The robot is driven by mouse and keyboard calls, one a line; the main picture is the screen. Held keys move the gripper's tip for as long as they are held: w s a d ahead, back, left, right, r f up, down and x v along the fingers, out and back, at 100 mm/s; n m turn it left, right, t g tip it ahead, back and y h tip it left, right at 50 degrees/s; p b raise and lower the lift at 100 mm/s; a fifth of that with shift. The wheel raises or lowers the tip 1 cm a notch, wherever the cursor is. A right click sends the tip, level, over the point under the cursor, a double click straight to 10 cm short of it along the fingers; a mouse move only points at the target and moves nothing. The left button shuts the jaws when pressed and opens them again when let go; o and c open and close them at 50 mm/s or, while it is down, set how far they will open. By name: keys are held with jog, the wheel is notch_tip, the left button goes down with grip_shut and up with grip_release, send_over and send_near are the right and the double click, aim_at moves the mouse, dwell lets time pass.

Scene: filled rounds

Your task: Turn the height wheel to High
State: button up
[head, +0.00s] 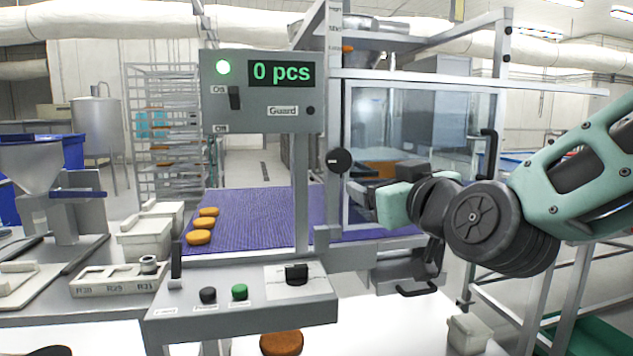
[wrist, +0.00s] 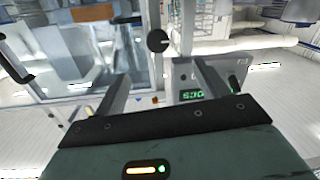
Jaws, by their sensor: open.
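The height wheel (head: 340,160) is a small black round knob with a pale mark, on the upright post at the right of the control panel. It also shows in the wrist view (wrist: 157,41), beyond my fingers. A height scale (head: 335,30) with small labels is on the post above; an orange pointer (head: 347,48) is by its lowest label, which is too small to read surely. My gripper (head: 360,193) is just right of and below the wheel in the head view. In the wrist view its two fingers (wrist: 162,82) are apart, with nothing between them.
A grey panel (head: 217,113) reads "0 pcs" with a green lamp. The clear guard (head: 410,120) stands behind my arm. A purple belt (head: 255,215) carries orange-brown rounds (head: 199,237). A lower button box (head: 240,318) is in front. Trays and a hopper are left.

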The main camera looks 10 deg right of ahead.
aim_at(341, 163)
jog(key=shift+h, duration=0.5)
jog(key=w+p, duration=0.1)
jog(key=p, duration=0.2)
jog(key=w+p, duration=0.2)
jog(key=w+r+p, duration=0.1)
jog(key=w+p, duration=0.1)
jog(key=p, duration=0.1)
jog(key=shift+w+p, duration=0.2)
jog(key=shift+p, duration=0.15)
jog(key=p, duration=0.4)
jog(key=shift+w, duration=0.25)
jog(key=shift+y, duration=0.3)
jog(key=w+p, duration=0.1)
jog(key=w, duration=0.3)
jog(key=w+p, duration=0.1)
jog(key=w, duration=0.2)
jog(key=w+p, duration=0.1)
jog(key=w, duration=0.3)
jog(key=shift+w+a+f, duration=0.3)
jog(key=shift+a+f, duration=0.05)
jog(key=shift+a, duration=0.05)
jog(key=c, duration=1)
